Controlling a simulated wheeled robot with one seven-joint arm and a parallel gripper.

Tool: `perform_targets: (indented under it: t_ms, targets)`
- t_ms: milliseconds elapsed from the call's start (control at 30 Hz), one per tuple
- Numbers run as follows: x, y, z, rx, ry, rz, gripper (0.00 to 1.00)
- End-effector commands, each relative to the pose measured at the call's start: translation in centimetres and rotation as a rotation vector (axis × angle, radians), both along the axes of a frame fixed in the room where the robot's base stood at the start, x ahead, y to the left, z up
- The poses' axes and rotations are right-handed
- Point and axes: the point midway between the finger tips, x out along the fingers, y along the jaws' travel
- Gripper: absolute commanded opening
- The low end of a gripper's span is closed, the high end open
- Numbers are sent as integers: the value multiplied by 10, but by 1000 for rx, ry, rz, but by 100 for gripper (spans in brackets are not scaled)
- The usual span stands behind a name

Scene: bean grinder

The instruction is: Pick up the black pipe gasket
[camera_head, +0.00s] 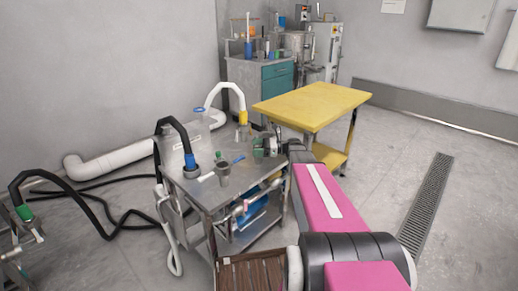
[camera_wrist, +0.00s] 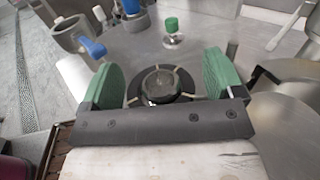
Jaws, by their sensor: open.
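A black ring (camera_wrist: 136,88), which looks like the black pipe gasket, lies around a round grey metallic part in the middle of the wrist view. My gripper (camera_wrist: 162,80) is open, with one green pad on the left of the ring and one on the right. Gaps show between the pads and the ring. The near edge of the ring is close to the dark gripper body. In the head view my gripper (camera_head: 265,147) is over the right side of the metal table (camera_head: 198,190); I cannot make out the gasket there.
A small green-topped part (camera_wrist: 172,28) stands beyond the ring. A metal cup (camera_wrist: 68,36) and a blue handle (camera_wrist: 93,48) are at the left. A black hose (camera_head: 176,128) and a white hose (camera_head: 226,84) arch over the table. A yellow cart (camera_head: 310,105) stands behind.

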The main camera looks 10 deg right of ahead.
Motion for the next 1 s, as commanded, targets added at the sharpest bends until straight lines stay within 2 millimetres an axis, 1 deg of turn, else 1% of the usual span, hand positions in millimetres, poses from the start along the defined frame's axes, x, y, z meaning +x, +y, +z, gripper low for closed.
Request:
perform_targets:
  t_ms: [167, 200, 233, 267, 300, 333, 367, 767, 867, 1000]
  targets:
    - [0, 0, 0, 0, 0, -1, 87]
    - [0, 0, 0, 0, 0, -1, 80]
    - [0, 0, 0, 0, 0, -1, 71]
    - [0, 0, 0, 0, 0, -1, 61]
    - [0, 0, 0, 0, 0, -1, 48]
    - [0, 0, 0, 0, 0, -1, 38]
    - [0, 0, 0, 0, 0, -1, 34]
    - [0, 0, 3, 0, 0, 0, 34]
    - [0, 0, 8, 0, -1, 0, 34]
    - [-1, 0, 23, 0, -2, 0, 34]
